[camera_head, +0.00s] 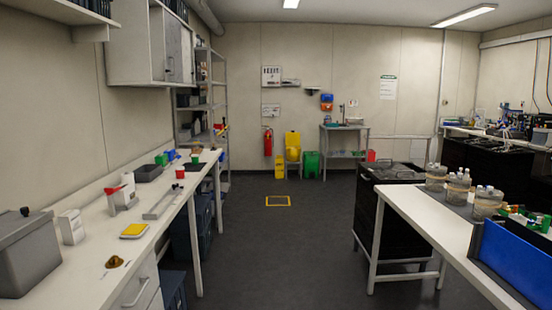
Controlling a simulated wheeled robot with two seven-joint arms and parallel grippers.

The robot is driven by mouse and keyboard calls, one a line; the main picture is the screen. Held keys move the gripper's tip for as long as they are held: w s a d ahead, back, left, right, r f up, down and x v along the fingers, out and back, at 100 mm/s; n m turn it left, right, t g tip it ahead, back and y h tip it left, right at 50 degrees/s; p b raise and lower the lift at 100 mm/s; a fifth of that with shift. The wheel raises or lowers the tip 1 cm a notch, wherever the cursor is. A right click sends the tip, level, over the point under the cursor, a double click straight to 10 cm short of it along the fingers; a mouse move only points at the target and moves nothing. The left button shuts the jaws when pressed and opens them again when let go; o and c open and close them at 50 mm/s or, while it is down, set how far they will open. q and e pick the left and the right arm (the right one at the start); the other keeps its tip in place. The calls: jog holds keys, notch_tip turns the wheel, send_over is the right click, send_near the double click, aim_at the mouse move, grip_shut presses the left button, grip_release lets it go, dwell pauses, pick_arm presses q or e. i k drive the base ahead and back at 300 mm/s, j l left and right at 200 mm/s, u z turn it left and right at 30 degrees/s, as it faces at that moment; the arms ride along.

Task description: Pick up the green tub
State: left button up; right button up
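No gripper of mine shows in the view. A small green tub-like container (161,159) stands on the left bench, towards its far end, beside a dark tray. Another small green item (195,158) is a little further right on the same bench, near a dark flat pad. A larger green bin (311,164) stands on the floor by the back wall, right of a yellow bin. I cannot tell which of these the task's tub is. All are far from me and small in view.
The left bench (154,195) holds a grey box (26,252), a yellow pad (134,230), a red-and-white item and a dark tray (147,173). The right bench (425,213) carries several bottles and a blue bin (516,257). The floor (270,250) between them is clear.

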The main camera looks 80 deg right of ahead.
aim_at(194, 158)
jog(key=l+z, duration=0.1)
jog(key=z, duration=2.05)
jog(key=i+l+z, duration=0.25)
jog(key=i, duration=0.65)
jog(key=i+z, duration=0.25)
jog(key=i, duration=1.4)
jog(key=i+u, duration=0.15)
jog(key=i, duration=0.55)
jog(key=i+l, duration=0.15)
jog(key=i, duration=0.6)
jog(key=j+u, duration=0.05)
